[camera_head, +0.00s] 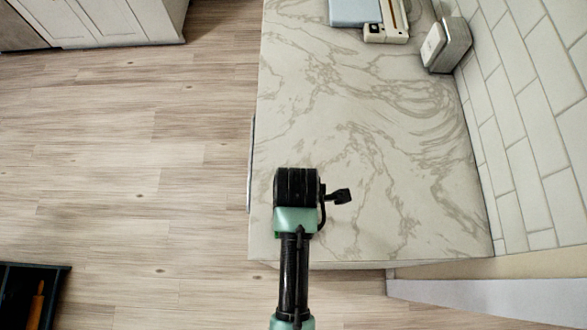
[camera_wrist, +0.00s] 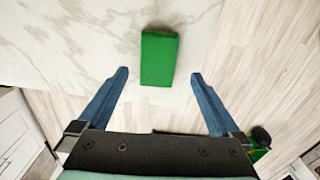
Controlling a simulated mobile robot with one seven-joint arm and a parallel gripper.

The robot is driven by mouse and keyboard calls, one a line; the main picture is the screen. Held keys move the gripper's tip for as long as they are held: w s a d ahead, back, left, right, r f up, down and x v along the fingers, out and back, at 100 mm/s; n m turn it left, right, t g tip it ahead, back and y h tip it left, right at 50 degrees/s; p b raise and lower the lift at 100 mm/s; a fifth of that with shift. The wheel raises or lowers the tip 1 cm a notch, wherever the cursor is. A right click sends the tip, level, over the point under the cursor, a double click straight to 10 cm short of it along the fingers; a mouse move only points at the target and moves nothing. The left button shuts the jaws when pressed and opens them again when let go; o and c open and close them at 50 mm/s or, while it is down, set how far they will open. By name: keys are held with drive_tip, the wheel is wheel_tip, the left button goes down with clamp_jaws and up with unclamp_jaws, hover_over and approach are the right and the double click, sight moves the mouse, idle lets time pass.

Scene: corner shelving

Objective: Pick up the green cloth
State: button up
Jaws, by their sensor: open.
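The green cloth (camera_wrist: 159,59) shows in the wrist view as a flat green rectangle on the pale marble counter, close to the counter's edge. My gripper (camera_wrist: 159,77) is open, its two blue fingers spread to the left and right of the cloth's near end in the picture. No contact with the cloth shows, and the height between them is hard to tell. In the head view my arm covers the cloth, and my gripper's fingers are hidden beneath the wrist.
The marble counter (camera_head: 365,130) is mostly bare around my arm. A grey-white box-shaped device (camera_head: 446,45) stands by the tiled wall at the far right. A light blue and white item (camera_head: 356,12) lies at the back. An open dark drawer (camera_head: 30,295) shows at lower left.

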drive_tip(key=shift+w+a+f+p, duration=0.15)
drive_tip(key=shift+f+p, duration=0.2)
drive_tip(key=shift+f, duration=1.25)
drive_tip(key=shift+s+a+f+p, duration=0.1)
drive_tip(key=shift+f+p, duration=0.25)
drive_tip(key=shift+f, duration=1.25)
drive_tip(key=c, duration=1.2)
drive_tip(key=shift+c, duration=0.2)
drive_tip(key=shift+r, duration=0.15)
wheel_tip(320, 180, up, 10)
drive_tip(key=b, duration=0.1)
